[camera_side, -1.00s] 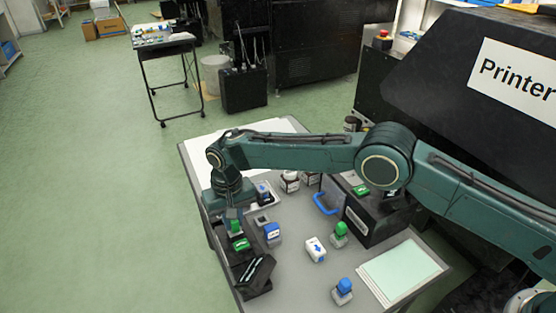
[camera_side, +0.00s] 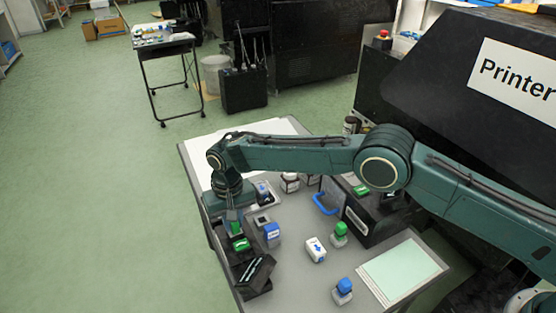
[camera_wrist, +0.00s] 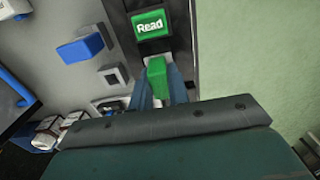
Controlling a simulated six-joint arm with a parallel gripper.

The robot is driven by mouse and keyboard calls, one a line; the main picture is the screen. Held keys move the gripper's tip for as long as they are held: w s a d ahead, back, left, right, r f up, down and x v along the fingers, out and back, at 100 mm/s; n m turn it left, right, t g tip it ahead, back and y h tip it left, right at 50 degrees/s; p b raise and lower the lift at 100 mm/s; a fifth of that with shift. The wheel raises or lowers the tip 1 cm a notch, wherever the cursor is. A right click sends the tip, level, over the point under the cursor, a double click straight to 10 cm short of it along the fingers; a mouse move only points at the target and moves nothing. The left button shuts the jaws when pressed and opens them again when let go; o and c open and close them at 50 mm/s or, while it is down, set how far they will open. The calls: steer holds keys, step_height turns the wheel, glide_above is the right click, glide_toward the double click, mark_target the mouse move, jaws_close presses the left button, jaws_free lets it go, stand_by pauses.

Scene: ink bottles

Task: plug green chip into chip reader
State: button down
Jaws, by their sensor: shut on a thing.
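The green chip (camera_wrist: 156,76) is held between the two fingers of my gripper (camera_wrist: 160,88) in the wrist view. In the side view the chip (camera_side: 236,228) shows below my gripper (camera_side: 233,216), at the left edge of the table. The dark chip reader (camera_wrist: 182,45) lies beneath, with a green button marked "Read" (camera_wrist: 150,25) just beyond the chip. The button also shows in the side view (camera_side: 241,244). The chip is over or at the reader's near end. I cannot tell whether it touches the reader or sits in a slot, as the fingers cover its lower part.
A blue-topped block (camera_side: 271,231) stands right of the reader, near a small grey square socket (camera_side: 262,219). A white block with a blue arrow (camera_side: 315,249), a green-topped bottle (camera_side: 340,234) and a blue-topped bottle (camera_side: 343,291) stand farther right. A black box (camera_side: 372,222) is beyond them.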

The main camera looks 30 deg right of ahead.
steer(key=c, duration=0.9)
jaws_free()
steer(key=shift+o, duration=0.2)
steer(key=shift+r, duration=0.15)
steer(key=shift+r, duration=3.3)
steer(key=shift+r, duration=0.1)
